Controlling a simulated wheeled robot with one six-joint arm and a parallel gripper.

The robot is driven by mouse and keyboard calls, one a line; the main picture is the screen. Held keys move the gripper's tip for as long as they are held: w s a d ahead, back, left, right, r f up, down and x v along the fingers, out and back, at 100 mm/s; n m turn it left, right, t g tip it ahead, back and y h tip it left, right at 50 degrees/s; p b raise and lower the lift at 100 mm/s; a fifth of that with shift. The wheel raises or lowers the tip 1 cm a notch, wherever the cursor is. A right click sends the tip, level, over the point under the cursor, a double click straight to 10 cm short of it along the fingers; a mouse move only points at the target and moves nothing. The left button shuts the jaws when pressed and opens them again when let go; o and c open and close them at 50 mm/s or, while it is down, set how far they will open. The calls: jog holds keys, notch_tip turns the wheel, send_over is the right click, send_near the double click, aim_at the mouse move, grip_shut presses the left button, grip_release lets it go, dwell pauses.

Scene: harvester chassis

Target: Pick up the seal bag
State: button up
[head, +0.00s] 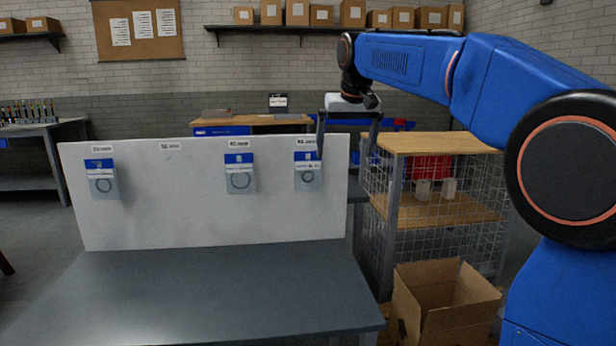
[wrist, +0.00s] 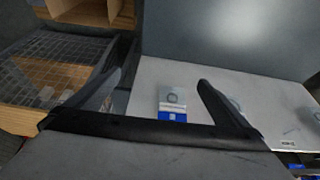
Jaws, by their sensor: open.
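Three clear bags with blue-and-white headers, each showing a dark ring, hang on an upright white panel (head: 200,205). They are a left bag (head: 102,180), a middle bag (head: 240,174) and a right bag (head: 308,172). I cannot read which one the task names. My gripper (head: 346,152) is open and empty, by the panel's top right corner. Its left finger overlaps the right bag's edge in the head view. In the wrist view, the right bag (wrist: 172,104) shows between the spread fingers (wrist: 160,76), apart from them. The middle bag (wrist: 236,103) is partly hidden behind a finger.
A grey table (head: 200,295) in front of the panel is bare. A wire-mesh shelf unit (head: 440,195) stands close on the right, with an open cardboard box (head: 445,300) below. A small label (head: 169,145) on the panel has no bag under it.

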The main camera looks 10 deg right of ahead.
send_near(308, 170)
jog(key=x, duration=1.1)
jog(key=shift+w+f, duration=0.1)
jog(key=shift+f, duration=0.3)
jog(key=c, duration=1.1)
